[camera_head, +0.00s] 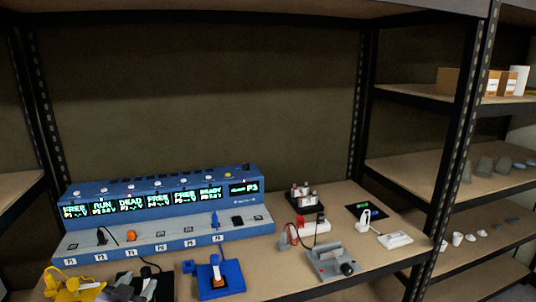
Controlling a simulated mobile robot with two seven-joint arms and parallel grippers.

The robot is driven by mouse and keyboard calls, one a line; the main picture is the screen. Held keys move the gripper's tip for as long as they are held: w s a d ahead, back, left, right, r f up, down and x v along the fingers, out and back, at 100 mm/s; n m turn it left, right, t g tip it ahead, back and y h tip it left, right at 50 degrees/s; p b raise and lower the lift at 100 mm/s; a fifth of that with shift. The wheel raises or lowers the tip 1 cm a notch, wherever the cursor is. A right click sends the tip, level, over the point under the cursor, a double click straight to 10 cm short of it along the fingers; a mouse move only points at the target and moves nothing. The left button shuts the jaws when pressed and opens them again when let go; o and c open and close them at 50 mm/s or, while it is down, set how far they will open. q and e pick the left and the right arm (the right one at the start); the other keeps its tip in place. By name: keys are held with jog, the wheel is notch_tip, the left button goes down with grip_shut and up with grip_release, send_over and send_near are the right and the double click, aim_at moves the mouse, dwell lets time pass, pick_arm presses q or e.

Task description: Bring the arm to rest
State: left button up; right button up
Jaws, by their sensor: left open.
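My left gripper (122,289) shows as a grey and dark shape at the bottom edge of the head view, left of centre. It is open and low over the front of the bench, between a yellow holder (68,284) and a blue holder (220,279). Its lower part and most of the arm are cut off by the frame. I cannot tell whether it touches the dark item beside it. I see nothing held in it. My right gripper is not in view.
A blue multi-port station (165,236) with lit displays stands behind the gripper. A grey clamp-like device (333,262), a small rack (306,198) and a white block (396,239) stand to the right. Dark shelf posts (455,150) frame the bench. Open bench lies right of the blue holder.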

pick_arm(q)
jog(key=s+d+f+g, duration=0.1)
jog(key=s+d+f, duration=0.2)
jog(key=s, duration=0.6)
jog(key=s+d+f+g+h, duration=0.1)
jog(key=s+d+f+g, duration=0.1)
jog(key=s+d+f, duration=0.2)
jog(key=s+d+f+n+g+h, duration=0.1)
jog(key=s+f, duration=0.7)
jog(key=s, duration=0.8)
jog(key=shift+d+g, duration=0.5)
jog(key=shift+d, duration=0.75)
jog(key=shift+w, duration=0.1)
